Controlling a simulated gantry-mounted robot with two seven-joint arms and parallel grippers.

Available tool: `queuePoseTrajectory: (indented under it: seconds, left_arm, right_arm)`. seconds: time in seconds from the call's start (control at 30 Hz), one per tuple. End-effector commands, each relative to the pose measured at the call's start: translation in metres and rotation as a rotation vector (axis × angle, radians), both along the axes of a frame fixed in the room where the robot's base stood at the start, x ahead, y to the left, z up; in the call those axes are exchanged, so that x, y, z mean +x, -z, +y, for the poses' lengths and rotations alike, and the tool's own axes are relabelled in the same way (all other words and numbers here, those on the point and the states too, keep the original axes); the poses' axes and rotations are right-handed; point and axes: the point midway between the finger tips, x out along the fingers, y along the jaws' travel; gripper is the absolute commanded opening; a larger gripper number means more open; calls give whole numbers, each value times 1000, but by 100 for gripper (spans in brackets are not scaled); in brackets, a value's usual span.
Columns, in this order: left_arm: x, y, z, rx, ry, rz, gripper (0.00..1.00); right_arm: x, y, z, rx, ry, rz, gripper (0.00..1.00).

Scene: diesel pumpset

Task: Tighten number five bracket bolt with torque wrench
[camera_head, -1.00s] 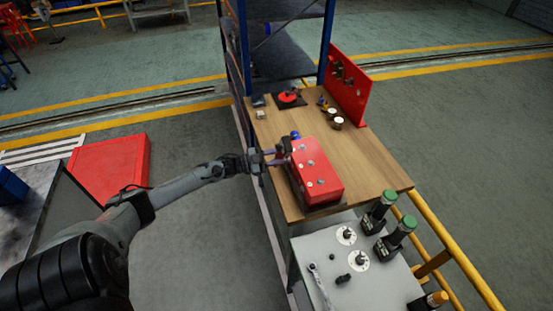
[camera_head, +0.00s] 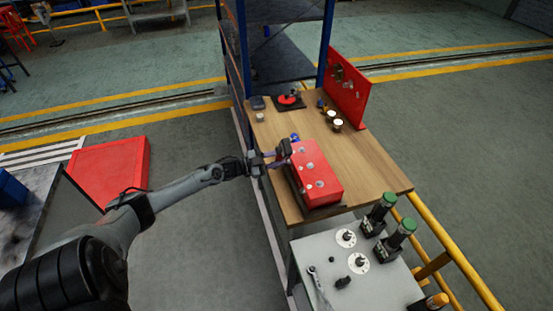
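A red block (camera_head: 317,178) with several grey bolt heads on its top and side stands on the wooden bench. I cannot tell which bolt is number five. My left gripper (camera_head: 278,157) is at the block's upper left edge, its fingers reaching toward the block. Whether the fingers are open or hold something is too small to tell. A long wrench-like tool (camera_head: 318,287) lies on the grey cart top. I cannot tell for sure that it is the torque wrench. My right gripper is not in view.
The wooden bench (camera_head: 372,172) has a red upright panel (camera_head: 347,92), small cups (camera_head: 335,122) and a dark pad with a red disc (camera_head: 289,100). The grey cart (camera_head: 385,290) carries round white plates (camera_head: 358,262) and green-topped tools (camera_head: 400,232). A yellow rail (camera_head: 450,245) runs along the right.

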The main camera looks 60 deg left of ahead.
Motion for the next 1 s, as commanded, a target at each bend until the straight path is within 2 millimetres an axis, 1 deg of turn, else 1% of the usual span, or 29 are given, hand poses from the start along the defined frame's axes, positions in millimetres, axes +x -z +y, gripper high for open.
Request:
queuePoseTrajectory:
  seconds: [0.03,0.43,1.0]
  left_arm:
    - [1,-3,1,1,0,-6,0]
    - [2,-3,0,1,0,-6,0]
    - [11,-3,-3,1,0,-5,0]
  right_arm:
    - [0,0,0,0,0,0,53]
    - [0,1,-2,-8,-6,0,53]
    - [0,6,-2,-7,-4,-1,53]
